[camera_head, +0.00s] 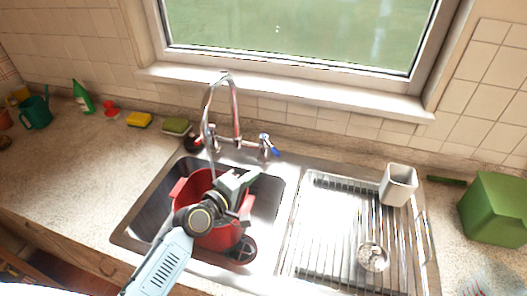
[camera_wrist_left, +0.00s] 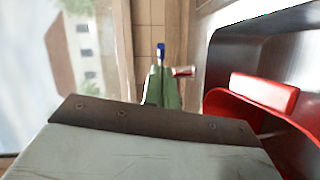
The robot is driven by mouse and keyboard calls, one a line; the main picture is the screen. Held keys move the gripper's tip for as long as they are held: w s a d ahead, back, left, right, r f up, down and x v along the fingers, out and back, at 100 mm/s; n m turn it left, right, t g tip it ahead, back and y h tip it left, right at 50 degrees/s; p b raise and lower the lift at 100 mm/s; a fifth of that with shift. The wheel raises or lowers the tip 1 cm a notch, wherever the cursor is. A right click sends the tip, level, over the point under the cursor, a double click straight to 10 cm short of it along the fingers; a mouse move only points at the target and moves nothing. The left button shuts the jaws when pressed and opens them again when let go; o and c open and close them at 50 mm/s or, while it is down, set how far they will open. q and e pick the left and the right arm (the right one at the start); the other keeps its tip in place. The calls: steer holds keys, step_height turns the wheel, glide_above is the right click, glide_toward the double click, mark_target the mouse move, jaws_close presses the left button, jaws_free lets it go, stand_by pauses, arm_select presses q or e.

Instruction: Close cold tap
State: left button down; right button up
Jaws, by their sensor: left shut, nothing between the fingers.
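The tap stands behind the sink with a tall curved chrome spout (camera_head: 236,105). Its blue cold handle (camera_head: 270,147) is at the right end, and a dark red-marked handle (camera_head: 194,142) is at the left. A thin stream of water (camera_head: 213,165) seems to fall from the spout. My left gripper (camera_head: 252,176) is shut and empty over the red pot, in front of and below the blue handle, apparently apart from it. In the left wrist view, the blue handle (camera_wrist_left: 160,49) shows just beyond the closed fingertips (camera_wrist_left: 160,75). My right gripper is out of view.
The red pot (camera_head: 182,190) sits in the left basin under my left arm. The ribbed drainboard (camera_head: 325,225) holds a white cup (camera_head: 398,184). Sponges (camera_head: 138,120) and a green bottle (camera_head: 83,97) stand at left, a green box (camera_head: 495,208) at right. The window sill (camera_head: 300,93) lies behind.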

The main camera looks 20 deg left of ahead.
arm_select(q)
steer(key=w+d+m+g+h+b, duration=0.5)
steer(key=w+d+m+g, duration=0.5)
steer(key=d+m, duration=0.45)
step_height(320, 180, up, 8)
steer(key=m+g+y+b, duration=0.3)
steer(key=m+y+b, duration=0.2)
steer(key=m+y, duration=0.2)
glide_above(270, 146)
steer(key=d, duration=0.5)
steer(key=x, duration=1)
steer(key=shift+m, duration=0.25)
steer(key=s+a, duration=0.3)
steer(key=shift+a+r+p, duration=0.25)
steer(key=shift+r+p, duration=0.05)
steer(key=shift+r, duration=0.1)
steer(key=shift+s, duration=0.15)
